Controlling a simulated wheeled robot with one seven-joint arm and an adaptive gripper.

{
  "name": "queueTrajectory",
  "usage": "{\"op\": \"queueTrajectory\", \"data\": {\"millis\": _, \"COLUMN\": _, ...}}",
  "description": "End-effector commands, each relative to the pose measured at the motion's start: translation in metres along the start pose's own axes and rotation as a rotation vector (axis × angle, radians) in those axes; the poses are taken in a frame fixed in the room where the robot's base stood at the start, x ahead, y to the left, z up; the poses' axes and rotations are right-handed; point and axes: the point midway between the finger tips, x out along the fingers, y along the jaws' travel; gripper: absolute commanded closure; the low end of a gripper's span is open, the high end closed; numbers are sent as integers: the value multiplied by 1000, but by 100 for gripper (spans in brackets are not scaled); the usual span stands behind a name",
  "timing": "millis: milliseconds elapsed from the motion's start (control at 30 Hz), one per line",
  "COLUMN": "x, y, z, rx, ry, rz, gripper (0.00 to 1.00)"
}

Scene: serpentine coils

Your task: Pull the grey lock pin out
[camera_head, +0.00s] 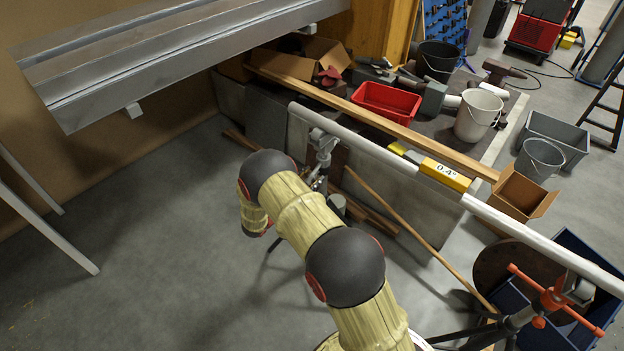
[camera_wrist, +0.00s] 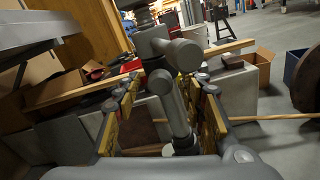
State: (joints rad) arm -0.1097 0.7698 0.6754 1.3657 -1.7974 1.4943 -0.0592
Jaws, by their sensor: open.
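In the wrist view my gripper (camera_wrist: 161,84) is open, with its yellow-padded fingers apart on either side of a grey T-shaped piece (camera_wrist: 172,108). The piece has a thick stem and a round-ended crossbar (camera_wrist: 183,54). It looks like the grey lock pin, but I cannot tell this surely. Whether either finger touches it is unclear. In the head view a grey stand (camera_head: 323,148) holds up one end of a long white pipe (camera_head: 350,132). My arm hides part of this stand, and my gripper and the pin cannot be made out there.
A second stand with red-orange handles (camera_head: 555,300) supports the pipe's right end. A yellow block marked 0.4" (camera_head: 445,174) sits along the pipe. Behind are a cluttered bench with a red tray (camera_head: 387,102) and buckets. A metal beam (camera_head: 170,60) hangs upper left.

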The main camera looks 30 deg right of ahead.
Motion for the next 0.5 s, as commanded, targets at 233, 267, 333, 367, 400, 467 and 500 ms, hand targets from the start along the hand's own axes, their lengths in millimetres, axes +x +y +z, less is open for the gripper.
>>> {"op": "queueTrajectory", "data": {"millis": 233, "x": 9, "y": 0, "z": 0, "rx": 0, "ry": 0, "rz": 0, "gripper": 59}}
{"op": "queueTrajectory", "data": {"millis": 267, "x": 9, "y": 0, "z": 0, "rx": 0, "ry": 0, "rz": 0, "gripper": 59}}
{"op": "queueTrajectory", "data": {"millis": 333, "x": 8, "y": 0, "z": 0, "rx": 0, "ry": 0, "rz": 0, "gripper": 59}}
{"op": "queueTrajectory", "data": {"millis": 367, "x": 8, "y": 0, "z": 0, "rx": 0, "ry": 0, "rz": 0, "gripper": 59}}
{"op": "queueTrajectory", "data": {"millis": 400, "x": 8, "y": 0, "z": 0, "rx": 0, "ry": 0, "rz": 0, "gripper": 60}}
{"op": "queueTrajectory", "data": {"millis": 467, "x": 8, "y": 0, "z": 0, "rx": 0, "ry": 0, "rz": 0, "gripper": 64}}
{"op": "queueTrajectory", "data": {"millis": 500, "x": 8, "y": 0, "z": 0, "rx": 0, "ry": 0, "rz": 0, "gripper": 66}}
